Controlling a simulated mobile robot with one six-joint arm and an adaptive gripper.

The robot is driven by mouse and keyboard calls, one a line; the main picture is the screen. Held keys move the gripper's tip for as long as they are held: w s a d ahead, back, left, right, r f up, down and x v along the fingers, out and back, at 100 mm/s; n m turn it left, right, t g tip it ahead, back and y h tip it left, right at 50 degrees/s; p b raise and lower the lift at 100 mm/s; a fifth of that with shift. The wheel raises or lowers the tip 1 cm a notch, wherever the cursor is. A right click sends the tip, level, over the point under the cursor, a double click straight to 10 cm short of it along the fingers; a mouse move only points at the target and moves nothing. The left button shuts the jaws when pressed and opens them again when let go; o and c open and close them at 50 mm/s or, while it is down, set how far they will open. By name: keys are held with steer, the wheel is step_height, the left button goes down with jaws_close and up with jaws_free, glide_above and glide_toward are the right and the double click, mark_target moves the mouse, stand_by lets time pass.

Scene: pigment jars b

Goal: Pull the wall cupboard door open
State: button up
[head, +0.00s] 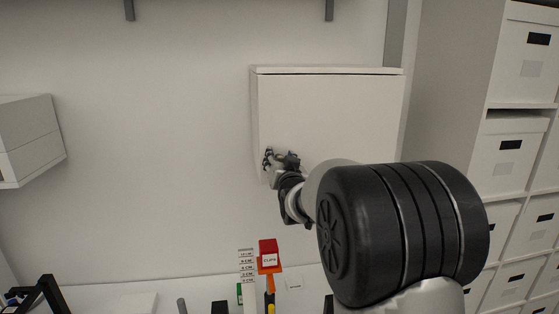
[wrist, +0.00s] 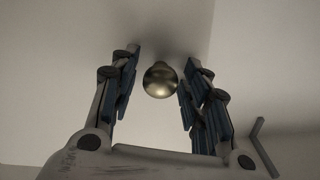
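The white wall cupboard (head: 330,108) hangs on the wall right of centre in the head view. Its flat front door looks closed. My gripper (head: 268,158) is at the lower left part of the cupboard, and my arm hides the cupboard's lower right. In the wrist view a round brass-coloured knob (wrist: 160,80) sits between the two fingers of my gripper (wrist: 158,82). The fingers are apart, with a gap visible on each side of the knob. The knob is hidden in the head view.
A white box-like unit (head: 30,140) is on the wall at the left. A shelf rack with white boxes (head: 525,55) stands at the right. The wall left of the cupboard is bare.

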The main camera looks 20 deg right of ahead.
jaws_close()
stand_by(0.3)
steer(key=shift+s, duration=0.1)
